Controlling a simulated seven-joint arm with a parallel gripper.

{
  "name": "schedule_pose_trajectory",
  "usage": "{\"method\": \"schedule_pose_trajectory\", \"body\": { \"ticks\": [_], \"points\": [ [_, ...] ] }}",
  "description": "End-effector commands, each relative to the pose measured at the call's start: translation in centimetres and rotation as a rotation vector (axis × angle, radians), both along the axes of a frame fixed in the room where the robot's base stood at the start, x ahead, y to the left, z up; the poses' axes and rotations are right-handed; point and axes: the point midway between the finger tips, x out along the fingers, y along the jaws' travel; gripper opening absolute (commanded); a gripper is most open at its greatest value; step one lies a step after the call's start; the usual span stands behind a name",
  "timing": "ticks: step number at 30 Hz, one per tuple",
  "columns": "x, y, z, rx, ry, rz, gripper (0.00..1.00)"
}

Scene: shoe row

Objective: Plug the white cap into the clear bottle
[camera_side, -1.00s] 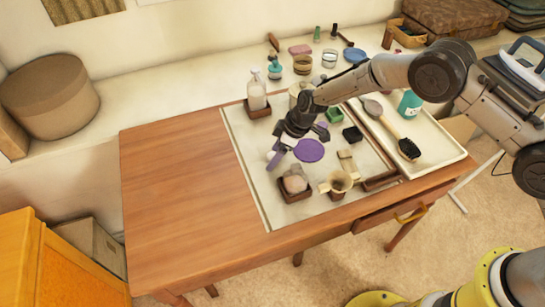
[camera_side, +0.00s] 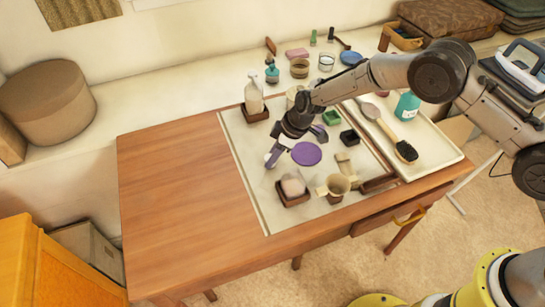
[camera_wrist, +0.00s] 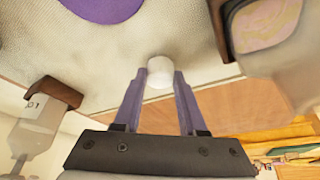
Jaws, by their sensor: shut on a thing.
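The white cap (camera_wrist: 160,72) is a small, pale, rounded piece between the purple fingertips of my gripper (camera_wrist: 160,80). My gripper is shut on it. In the side view the cap (camera_side: 268,158) shows as a small white spot at the tips of my gripper (camera_side: 274,157), low over the pale mat; I cannot tell whether it touches the mat. The clear bottle (camera_side: 254,98) appears to be the pale, see-through one upright in a brown square holder (camera_side: 256,115) behind my gripper. The wrist view shows this bottle (camera_wrist: 36,130) at lower left, partly cut off.
A purple disc (camera_side: 306,154) lies right of my gripper. A brown dish with a pinkish lump (camera_side: 292,186) stands in front, and a tan cup (camera_side: 338,184) beside it. A white tray (camera_side: 440,158) with brushes is at right. The table's left half (camera_side: 180,200) is clear.

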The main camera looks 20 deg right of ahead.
Motion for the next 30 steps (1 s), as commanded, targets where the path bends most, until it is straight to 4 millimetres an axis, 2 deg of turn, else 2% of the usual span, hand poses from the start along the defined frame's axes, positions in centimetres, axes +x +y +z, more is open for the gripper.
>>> {"method": "schedule_pose_trajectory", "body": {
  "ticks": [5, 15, 24, 30],
  "points": [
    [0.0, 0.0, 2.7, 0.001, -0.004, 0.000, 0.00],
    [-4.8, -2.5, 8.7, 0.001, -0.003, -0.001, 0.00],
    [-9.2, -4.8, 10.6, 0.000, 0.000, 0.000, 0.00],
    [-11.2, -5.9, 11.6, 0.000, -0.001, 0.000, 0.00]
  ]
}}
